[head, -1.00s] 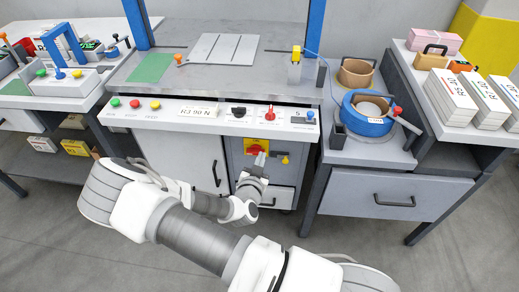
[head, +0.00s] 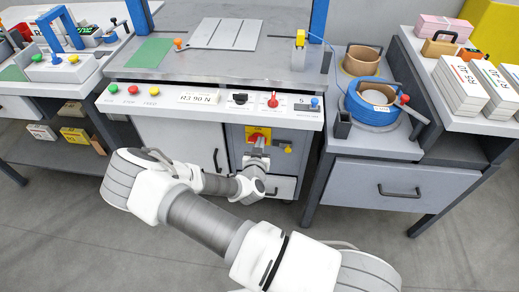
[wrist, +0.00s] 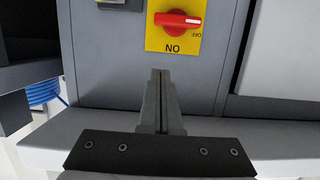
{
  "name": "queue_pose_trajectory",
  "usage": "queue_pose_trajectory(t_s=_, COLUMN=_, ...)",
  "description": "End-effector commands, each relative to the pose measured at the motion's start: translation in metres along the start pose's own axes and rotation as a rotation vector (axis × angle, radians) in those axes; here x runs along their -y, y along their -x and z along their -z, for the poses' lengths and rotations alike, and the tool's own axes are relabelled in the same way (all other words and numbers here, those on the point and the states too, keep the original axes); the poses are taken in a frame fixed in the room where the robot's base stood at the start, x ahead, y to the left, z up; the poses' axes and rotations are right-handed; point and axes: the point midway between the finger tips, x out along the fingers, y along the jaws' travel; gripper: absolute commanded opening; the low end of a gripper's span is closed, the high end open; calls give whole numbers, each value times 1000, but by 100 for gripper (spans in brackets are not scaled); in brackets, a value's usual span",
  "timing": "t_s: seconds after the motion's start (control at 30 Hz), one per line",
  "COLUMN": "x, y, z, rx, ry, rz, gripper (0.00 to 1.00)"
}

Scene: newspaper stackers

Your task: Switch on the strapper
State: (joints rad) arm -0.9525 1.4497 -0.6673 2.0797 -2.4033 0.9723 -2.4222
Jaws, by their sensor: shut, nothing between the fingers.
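The strapper is the grey cabinet (head: 180,145) with a sloped control panel (head: 205,103). On its front, under the panel, a yellow plate (head: 250,132) carries a red rotary switch; in the wrist view the red handle (wrist: 177,20) lies across the yellow plate (wrist: 172,42). Its white-marked end is by the upside-down OFF label, and upside-down ON is at the plate's other edge. My gripper (head: 260,146) is at the plate's lower part in the head view. In the wrist view my gripper (wrist: 160,72) has its fingers together, empty, pointing toward the plate and apart from the handle.
A small yellow part (head: 284,148) is right of the plate. A drawer table (head: 395,178) stands to the right.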

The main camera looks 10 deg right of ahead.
Motion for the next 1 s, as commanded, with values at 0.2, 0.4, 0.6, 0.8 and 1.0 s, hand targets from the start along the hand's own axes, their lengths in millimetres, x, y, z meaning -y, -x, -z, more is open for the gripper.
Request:
queue_pose_trajectory(t_s=0.2, x=-1, y=-50, z=-3, rx=-2, ry=-3, rz=-2, gripper=0)
queue_pose_trajectory(t_s=0.4, x=0, y=-62, z=-27, rx=0, ry=1, rz=0, gripper=0)
queue_pose_trajectory(t_s=0.6, x=0, y=-64, z=-38, rx=0, ry=0, rz=-1, gripper=0)
queue_pose_trajectory(t_s=0.8, x=0, y=-64, z=-38, rx=-1, ry=0, rz=0, gripper=0)
queue_pose_trajectory(t_s=1.0, x=0, y=-64, z=-38, rx=-1, ry=-1, rz=0, gripper=0)
